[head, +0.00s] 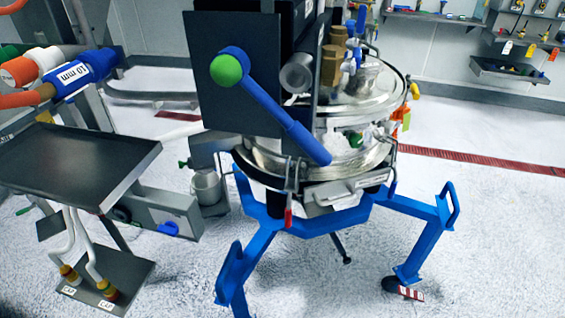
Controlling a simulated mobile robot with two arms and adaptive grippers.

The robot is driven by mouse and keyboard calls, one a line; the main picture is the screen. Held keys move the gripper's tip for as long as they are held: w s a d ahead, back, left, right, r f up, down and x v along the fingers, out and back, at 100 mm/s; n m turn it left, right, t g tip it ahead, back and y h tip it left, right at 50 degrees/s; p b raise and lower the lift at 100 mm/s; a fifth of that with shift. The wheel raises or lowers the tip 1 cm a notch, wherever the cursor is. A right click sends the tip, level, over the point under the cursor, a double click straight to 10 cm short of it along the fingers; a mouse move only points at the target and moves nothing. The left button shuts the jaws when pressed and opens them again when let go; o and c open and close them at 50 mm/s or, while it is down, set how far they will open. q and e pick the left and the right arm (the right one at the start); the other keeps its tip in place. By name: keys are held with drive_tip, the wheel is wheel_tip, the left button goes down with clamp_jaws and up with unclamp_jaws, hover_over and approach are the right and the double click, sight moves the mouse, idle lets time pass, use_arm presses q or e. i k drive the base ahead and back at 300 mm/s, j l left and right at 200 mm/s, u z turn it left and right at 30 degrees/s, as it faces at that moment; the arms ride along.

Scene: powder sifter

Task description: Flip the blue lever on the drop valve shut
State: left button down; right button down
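A blue lever (282,118) with a green round end (226,70) shows at the centre of the head view, in front of a dark panel (212,114). It slants from the green end at upper left down to a blue tip at lower right, over the rim of the round steel sifter (378,163). I cannot tell for sure whether this is the drop valve's lever, as no valve label is readable. Neither of my grippers is in view.
The sifter stands on a blue frame (262,240) with splayed legs. A dark tray table (70,158) and hoses stand at left. Shelves (432,16) line the back wall. The speckled floor at right is mostly clear.

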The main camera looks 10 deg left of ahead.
sight(231, 66)
drive_tip(key=k+j, duration=0.15)
drive_tip(key=j, duration=0.2)
drive_tip(key=k+j+u, duration=0.1)
drive_tip(key=j, duration=0.25)
drive_tip(key=k+j, duration=0.2)
drive_tip(key=j, duration=0.15)
drive_tip(key=k+j+u, duration=0.1)
drive_tip(key=j, duration=0.25)
drive_tip(key=k+j, duration=0.15)
drive_tip(key=j, duration=0.2)
drive_tip(key=k+j+u, duration=0.1)
drive_tip(key=j, duration=0.3)
drive_tip(key=k+j, duration=0.15)
drive_tip(key=j, duration=0.2)
